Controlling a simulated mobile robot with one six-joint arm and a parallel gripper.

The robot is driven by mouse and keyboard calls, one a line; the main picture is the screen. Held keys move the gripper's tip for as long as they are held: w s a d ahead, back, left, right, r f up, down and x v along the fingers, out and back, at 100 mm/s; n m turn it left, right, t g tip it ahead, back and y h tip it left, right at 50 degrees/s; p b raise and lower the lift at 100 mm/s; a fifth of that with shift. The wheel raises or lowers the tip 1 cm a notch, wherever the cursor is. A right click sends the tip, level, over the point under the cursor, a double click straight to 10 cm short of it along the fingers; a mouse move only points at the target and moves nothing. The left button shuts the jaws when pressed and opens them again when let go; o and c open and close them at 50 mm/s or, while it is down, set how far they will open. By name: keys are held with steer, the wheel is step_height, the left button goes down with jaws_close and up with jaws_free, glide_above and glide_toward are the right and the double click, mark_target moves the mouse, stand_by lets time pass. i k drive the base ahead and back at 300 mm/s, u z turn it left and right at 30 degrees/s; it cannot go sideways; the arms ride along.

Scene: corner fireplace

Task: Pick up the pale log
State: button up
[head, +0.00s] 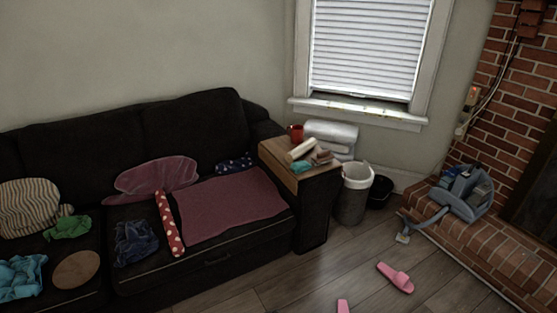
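A pale cream log-shaped roll (301,149) lies tilted on the wooden tray top (278,163) over the sofa's right arm. It is beside a red mug (296,132) and close to some small brownish and teal items. I take this roll to be the pale log, but it is small in the head view and its material is not clear. My gripper does not show in the head view.
A dark sofa (70,145) fills the left. A grey bin (353,196) stands right of the sofa arm. Pink slippers (396,277) lie on the wooden floor (350,260). A blue-grey vacuum cleaner (463,192) sits on the brick hearth (455,233), its head hanging over the edge.

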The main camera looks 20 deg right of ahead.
mark_target(295, 154)
steer(key=k, duration=0.45)
steer(key=u, duration=1)
steer(key=i, duration=1.25)
steer(key=z, duration=0.45)
steer(key=i, duration=0.65)
steer(key=z, duration=0.3)
